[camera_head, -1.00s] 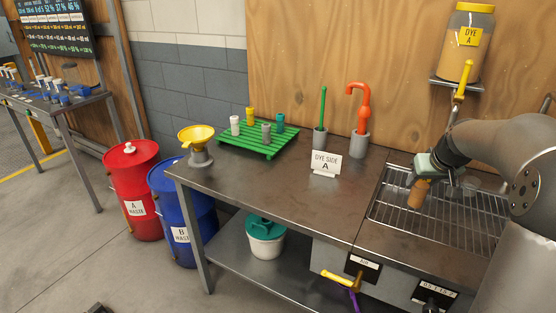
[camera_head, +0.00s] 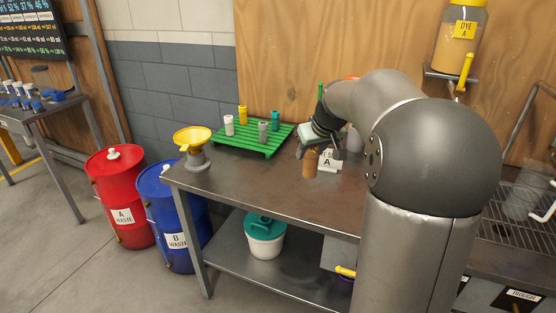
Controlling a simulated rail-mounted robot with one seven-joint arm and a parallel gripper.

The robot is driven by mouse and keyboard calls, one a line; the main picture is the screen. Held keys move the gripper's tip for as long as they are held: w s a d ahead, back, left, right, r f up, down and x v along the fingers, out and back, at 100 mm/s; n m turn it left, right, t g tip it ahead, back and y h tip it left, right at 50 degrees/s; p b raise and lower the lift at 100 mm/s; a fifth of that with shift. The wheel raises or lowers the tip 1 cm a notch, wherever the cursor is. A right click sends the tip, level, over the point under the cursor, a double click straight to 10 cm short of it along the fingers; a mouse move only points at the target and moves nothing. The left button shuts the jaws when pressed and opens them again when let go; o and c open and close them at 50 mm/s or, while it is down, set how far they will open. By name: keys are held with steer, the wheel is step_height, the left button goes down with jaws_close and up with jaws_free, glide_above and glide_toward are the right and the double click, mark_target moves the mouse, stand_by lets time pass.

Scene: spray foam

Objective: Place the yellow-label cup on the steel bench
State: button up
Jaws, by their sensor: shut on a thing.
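An orange-brown cup (camera_head: 310,164) hangs upright in my gripper (camera_head: 317,142). My gripper is shut on it, and the fingers and wrist cover its upper part. No yellow label can be made out on it from here. The steel bench (camera_head: 240,187) runs across the middle of the view. The cup is over the bench top, just left of the Dye Side A sign; I cannot tell whether its bottom touches the steel.
A green rack (camera_head: 238,142) with several small bottles stands at the back of the bench. A yellow funnel (camera_head: 192,137) stands at its left end. The Dye Side A sign (camera_head: 328,166) is close beside the cup. The front left bench top is clear.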

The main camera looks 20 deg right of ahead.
steer(key=shift+w+d+f+p, duration=0.2)
steer(key=shift+w+f+p, duration=0.3)
steer(key=shift+w+f, duration=1.55)
steer(key=shift+w+d+f+p, duration=0.2)
steer(key=shift+w+f+p, duration=0.35)
steer(key=shift+w+f, duration=1.5)
steer(key=shift+w+d+f+p, duration=0.2)
steer(key=shift+w+f+p, duration=0.3)
steer(key=shift+w+f, duration=1.55)
steer(key=shift+f, duration=0.1)
steer(key=shift+f, duration=0.15)
steer(key=o, duration=1)
steer(key=shift+o, duration=0.2)
